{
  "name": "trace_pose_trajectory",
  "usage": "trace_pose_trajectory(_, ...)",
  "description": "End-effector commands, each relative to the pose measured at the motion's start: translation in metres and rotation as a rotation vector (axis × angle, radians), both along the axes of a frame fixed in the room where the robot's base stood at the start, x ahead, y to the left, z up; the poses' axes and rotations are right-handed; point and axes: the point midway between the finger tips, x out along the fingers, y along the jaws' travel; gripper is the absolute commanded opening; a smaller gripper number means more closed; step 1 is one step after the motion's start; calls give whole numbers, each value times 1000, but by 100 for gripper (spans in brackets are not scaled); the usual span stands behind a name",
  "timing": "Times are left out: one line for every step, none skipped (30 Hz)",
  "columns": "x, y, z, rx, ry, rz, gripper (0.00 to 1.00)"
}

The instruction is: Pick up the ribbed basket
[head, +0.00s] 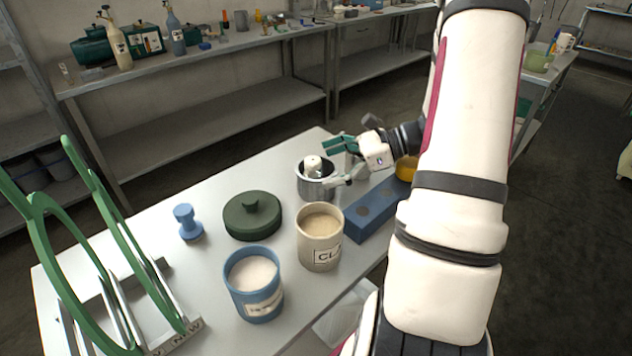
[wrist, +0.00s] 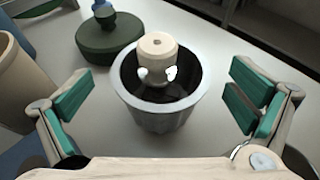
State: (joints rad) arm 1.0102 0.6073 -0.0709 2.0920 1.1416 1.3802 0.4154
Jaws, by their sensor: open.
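A grey metallic ribbed basket (head: 316,189), round and open at the top, stands upright on the pale table. A cream knobbed piece (head: 312,163) sits inside it and rises above its rim. The wrist view shows the same basket (wrist: 163,121) near the picture's middle, with a dark inside and ribbed outer wall. My gripper (head: 343,162) is open beside and slightly above the basket. In the wrist view its green-padded fingers stand left and right of the basket, with a gap on each side. No contact shows.
A dark green lid (head: 252,218) lies left of the basket. A cream labelled jar (head: 320,240), a blue jar (head: 255,288) and a blue block with holes (head: 367,215) stand close in front. A blue knobbed piece (head: 187,222) and a green-framed rack (head: 90,260) are further left.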

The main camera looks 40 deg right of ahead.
Motion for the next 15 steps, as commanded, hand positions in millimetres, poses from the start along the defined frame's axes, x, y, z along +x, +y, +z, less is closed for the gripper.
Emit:
trace_pose_trajectory(6,7,-4,2,1,2,100)
trace_pose_trajectory(9,10,-6,2,0,4,100)
trace_pose_trajectory(12,13,-8,1,-1,3,100)
trace_pose_trajectory(14,16,-9,0,0,1,100)
trace_pose_trajectory(16,17,-10,0,0,1,100)
trace_pose_trajectory(18,19,-11,0,0,1,100)
trace_pose_trajectory(18,20,-11,0,0,1,100)
trace_pose_trajectory(19,20,-12,0,0,1,100)
trace_pose_trajectory(19,20,-12,-1,-1,0,100)
trace_pose_trajectory(18,20,-11,-1,-1,0,100)
trace_pose_trajectory(18,20,-11,-1,-1,0,100)
trace_pose_trajectory(18,20,-11,-1,-1,0,100)
trace_pose_trajectory(18,20,-11,-1,-1,0,98)
trace_pose_trajectory(18,20,-11,-1,-1,0,91)
trace_pose_trajectory(18,20,-11,-1,-1,0,82)
